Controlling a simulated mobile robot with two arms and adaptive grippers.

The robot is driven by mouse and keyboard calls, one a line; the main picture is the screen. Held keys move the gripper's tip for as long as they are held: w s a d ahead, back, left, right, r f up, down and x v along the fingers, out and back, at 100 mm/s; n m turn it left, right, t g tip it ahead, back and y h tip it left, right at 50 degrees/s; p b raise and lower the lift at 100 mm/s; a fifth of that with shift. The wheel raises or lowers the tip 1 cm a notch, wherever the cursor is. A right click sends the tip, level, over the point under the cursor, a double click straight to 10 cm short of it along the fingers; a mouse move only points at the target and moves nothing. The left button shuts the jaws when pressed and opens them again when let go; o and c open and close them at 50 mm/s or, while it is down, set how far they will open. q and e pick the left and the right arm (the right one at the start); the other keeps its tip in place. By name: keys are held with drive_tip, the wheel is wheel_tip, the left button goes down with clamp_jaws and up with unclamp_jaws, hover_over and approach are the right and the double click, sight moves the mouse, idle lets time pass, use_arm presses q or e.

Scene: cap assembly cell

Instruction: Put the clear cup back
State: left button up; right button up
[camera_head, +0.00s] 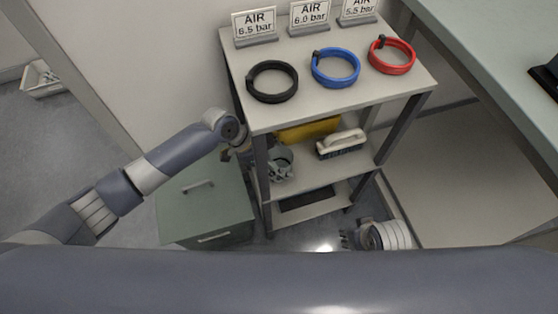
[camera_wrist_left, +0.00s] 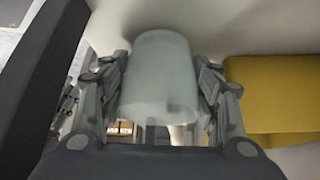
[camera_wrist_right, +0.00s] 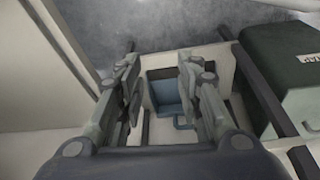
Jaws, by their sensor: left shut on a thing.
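The clear cup (camera_wrist_left: 160,75) is a pale, translucent cup between the fingers of my left gripper (camera_wrist_left: 162,92) in the left wrist view. My left gripper is shut on it. In the head view the cup (camera_head: 283,156) shows partly, inside the rack at the middle shelf, with the left fingers (camera_head: 280,173) around it. I cannot tell whether its base touches the shelf. My right gripper (camera_wrist_right: 160,82) is open and empty in the right wrist view; in the head view it (camera_head: 348,239) is low beside the rack's front right leg.
A yellow item (camera_head: 308,131) and a white-handled brush (camera_head: 341,143) are on the middle shelf, right of the cup. Hose rings in black (camera_head: 272,97), blue (camera_head: 335,82) and red (camera_head: 392,69) lie on top. A grey-green cabinet (camera_head: 205,207) stands left of the rack.

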use_arm(q)
drive_tip(key=shift+f, duration=0.15)
drive_tip(key=o, duration=0.6)
use_arm(e)
drive_tip(key=shift+r, duration=0.15)
use_arm(q)
drive_tip(key=shift+r, duration=0.25)
drive_tip(key=p+v, duration=0.2)
drive_tip(key=v, duration=1)
drive_tip(key=shift+p, duration=0.4)
use_arm(e)
wheel_tip(320, 180, down, 9)
drive_tip(key=s, duration=0.2)
drive_tip(key=shift+f+g, duration=0.2)
drive_tip(key=shift+g, duration=0.1)
drive_tip(key=shift+a, duration=0.1)
